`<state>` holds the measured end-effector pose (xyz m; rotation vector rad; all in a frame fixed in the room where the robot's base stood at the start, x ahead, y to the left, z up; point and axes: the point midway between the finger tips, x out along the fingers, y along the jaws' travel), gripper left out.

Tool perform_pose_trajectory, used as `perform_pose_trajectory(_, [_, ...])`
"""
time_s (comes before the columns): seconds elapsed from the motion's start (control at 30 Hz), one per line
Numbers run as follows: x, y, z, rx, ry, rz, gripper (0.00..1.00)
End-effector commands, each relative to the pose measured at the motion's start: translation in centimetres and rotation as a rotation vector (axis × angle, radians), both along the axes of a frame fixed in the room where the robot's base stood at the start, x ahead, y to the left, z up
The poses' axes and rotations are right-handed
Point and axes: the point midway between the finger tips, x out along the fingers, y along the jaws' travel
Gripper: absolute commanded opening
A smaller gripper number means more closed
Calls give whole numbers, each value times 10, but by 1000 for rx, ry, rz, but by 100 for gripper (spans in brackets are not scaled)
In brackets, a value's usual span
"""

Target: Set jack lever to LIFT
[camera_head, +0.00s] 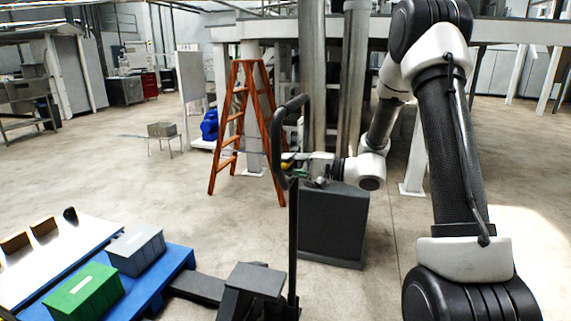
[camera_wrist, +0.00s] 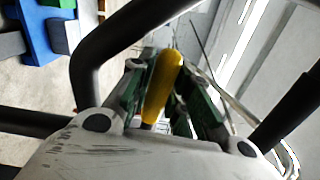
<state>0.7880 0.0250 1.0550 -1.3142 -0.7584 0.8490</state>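The pallet jack's black loop handle (camera_head: 277,140) stands upright on its shaft in the head view; the loop also crosses the wrist view (camera_wrist: 88,65). A yellow lever (camera_wrist: 163,80) shows in the wrist view, and a small yellow-green bit appears at the loop in the head view. My gripper (camera_head: 295,163) reaches to the loop from the right. In the wrist view my gripper (camera_wrist: 168,98) has its green-padded fingers apart, one on each side of the lever. A gap shows on the right; contact on the left cannot be told. The lever's base and any markings are hidden.
The jack's body (camera_head: 252,283) is low in front, beside a blue pallet (camera_head: 178,268) with a green box (camera_head: 84,292) and a grey box (camera_head: 135,250). A dark grey cabinet (camera_head: 333,225) stands behind the handle. An orange ladder (camera_head: 238,125) is further back. Open floor lies left.

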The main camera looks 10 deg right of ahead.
Motion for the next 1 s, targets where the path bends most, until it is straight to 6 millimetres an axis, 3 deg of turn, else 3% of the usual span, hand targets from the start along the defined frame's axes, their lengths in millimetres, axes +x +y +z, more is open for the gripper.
perform_pose_trajectory(0.03, [0, 0, 0, 0, 1, 0, 31])
perform_pose_trajectory(0.1, [0, 0, 0, 0, 1, 0, 41])
perform_pose_trajectory(0.47, [-2, -4, 0, 1, 0, -2, 41])
perform_pose_trajectory(1.0, [-52, -92, 0, 1, 0, -3, 41])
